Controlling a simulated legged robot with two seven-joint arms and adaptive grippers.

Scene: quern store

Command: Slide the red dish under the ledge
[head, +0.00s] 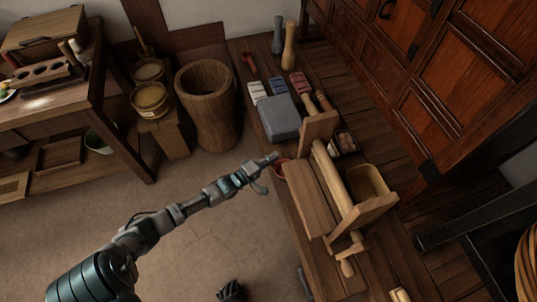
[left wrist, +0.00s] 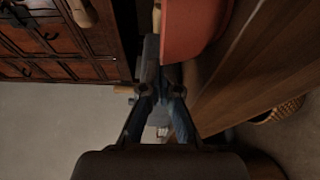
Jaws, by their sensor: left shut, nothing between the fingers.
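In the left wrist view the red dish (left wrist: 192,28) is large at the top, just beside my fingertips. My left gripper (head: 268,166) reaches in from the left, with its tips at the dish's left side. It is shut and empty; its fingers also show in the left wrist view (left wrist: 159,72). I cannot tell whether they touch the dish.
On the bench behind the dish lie a grey block (head: 279,117) and several brushes. A wooden tub (head: 207,105) stands beyond the gripper. The wooden frame with its roller (head: 333,184) blocks the right side. The floor (head: 200,225) left of the bench is mostly clear.

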